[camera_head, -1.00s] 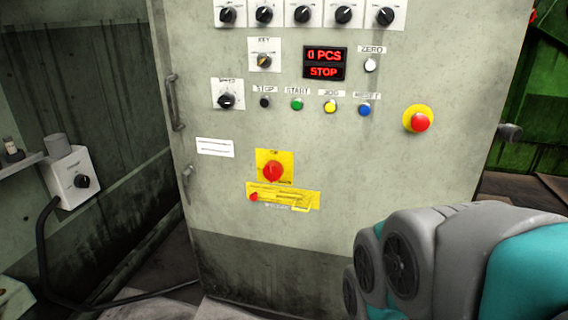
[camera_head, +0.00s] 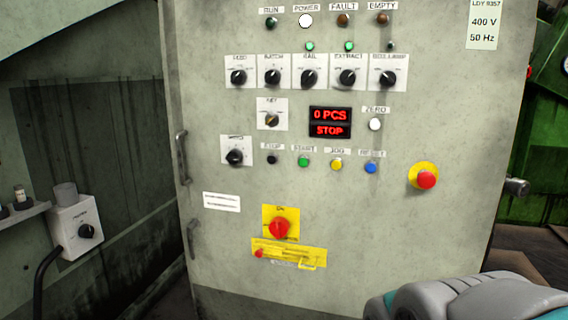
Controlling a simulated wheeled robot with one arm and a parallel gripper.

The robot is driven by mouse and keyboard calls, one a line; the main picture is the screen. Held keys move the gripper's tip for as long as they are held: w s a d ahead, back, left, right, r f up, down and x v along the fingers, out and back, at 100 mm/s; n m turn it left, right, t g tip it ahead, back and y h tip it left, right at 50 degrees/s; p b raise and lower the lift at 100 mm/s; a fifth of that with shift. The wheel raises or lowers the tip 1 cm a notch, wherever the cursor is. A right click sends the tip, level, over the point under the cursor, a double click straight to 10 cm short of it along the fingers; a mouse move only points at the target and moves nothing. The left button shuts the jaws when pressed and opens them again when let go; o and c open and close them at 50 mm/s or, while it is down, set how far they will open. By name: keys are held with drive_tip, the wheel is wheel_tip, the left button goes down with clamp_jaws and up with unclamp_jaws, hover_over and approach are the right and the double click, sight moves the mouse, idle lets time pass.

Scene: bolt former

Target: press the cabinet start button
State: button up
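The green start button (camera_head: 303,161) is on the front of the grey control cabinet (camera_head: 350,270), under a label reading START. It sits between the black stop button (camera_head: 272,160) and the yellow jog button (camera_head: 336,164). A red display (camera_head: 330,122) above it reads 0 PCS and STOP. Part of my grey and teal arm shows at the bottom right, well below and right of the button and apart from it. My gripper is out of view.
A blue reset button (camera_head: 370,168) and a red emergency stop (camera_head: 426,179) on yellow are to the right. A red main switch (camera_head: 279,228) sits lower. Door handles (camera_head: 182,157) stick out at the left edge, and a switch box (camera_head: 76,228) stands further left.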

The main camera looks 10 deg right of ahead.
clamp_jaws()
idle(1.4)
